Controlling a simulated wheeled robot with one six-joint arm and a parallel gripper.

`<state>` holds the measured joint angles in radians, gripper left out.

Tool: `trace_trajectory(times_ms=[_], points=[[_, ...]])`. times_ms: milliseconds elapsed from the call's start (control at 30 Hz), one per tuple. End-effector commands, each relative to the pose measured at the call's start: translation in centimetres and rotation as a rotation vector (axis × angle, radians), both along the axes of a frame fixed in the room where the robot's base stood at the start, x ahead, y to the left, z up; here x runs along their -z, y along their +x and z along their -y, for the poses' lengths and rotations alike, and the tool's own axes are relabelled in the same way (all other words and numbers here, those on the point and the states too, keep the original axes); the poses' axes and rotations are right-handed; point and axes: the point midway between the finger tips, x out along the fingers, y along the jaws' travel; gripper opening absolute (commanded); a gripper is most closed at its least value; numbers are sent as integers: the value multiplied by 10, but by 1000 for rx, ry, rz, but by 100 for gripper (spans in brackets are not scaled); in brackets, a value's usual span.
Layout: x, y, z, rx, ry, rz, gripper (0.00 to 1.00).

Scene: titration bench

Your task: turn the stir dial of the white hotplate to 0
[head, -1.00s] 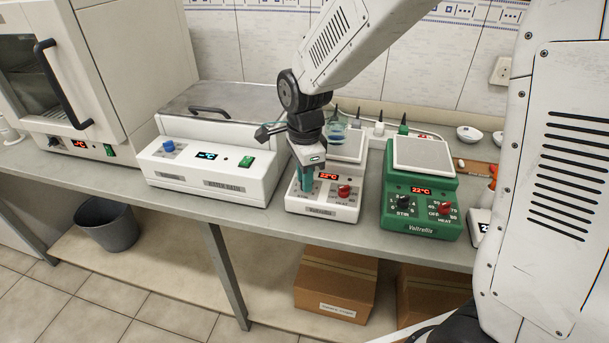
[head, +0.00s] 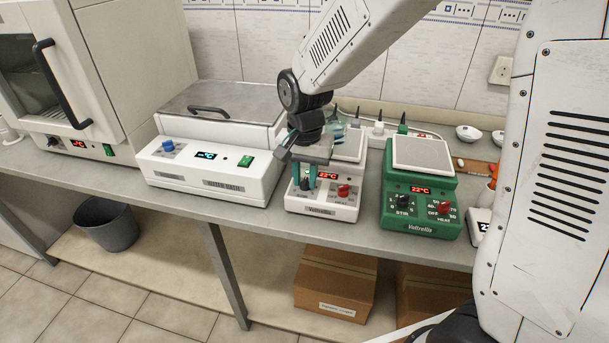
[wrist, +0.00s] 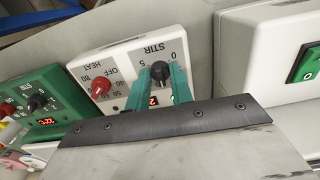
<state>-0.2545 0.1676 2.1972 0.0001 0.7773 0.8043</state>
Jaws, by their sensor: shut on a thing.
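The white hotplate (head: 322,208) stands on the bench. Its black stir dial (head: 306,185) is at the front left and its red heat dial (head: 343,191) at the right. My gripper (head: 305,176) points down at the stir dial, one teal finger on each side. In the wrist view, the fingers (wrist: 161,88) are shut on the black stir dial (wrist: 160,70). The printed 0 and 5 show beside it there. The dial's pointer is too small to read.
A green hotplate (head: 418,209) with similar dials stands close on the right. A white water bath (head: 210,178) stands on the left. A blue-tinted glass vessel (head: 338,134) shows behind my gripper. The bench's front edge is just before the hotplates.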

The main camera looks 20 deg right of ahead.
Motion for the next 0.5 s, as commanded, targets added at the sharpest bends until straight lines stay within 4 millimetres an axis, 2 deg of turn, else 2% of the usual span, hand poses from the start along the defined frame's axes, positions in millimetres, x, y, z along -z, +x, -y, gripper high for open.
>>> trace_trajectory(times_ms=[500], points=[[-1, 1, 1, -490, 1, 3, 0]])
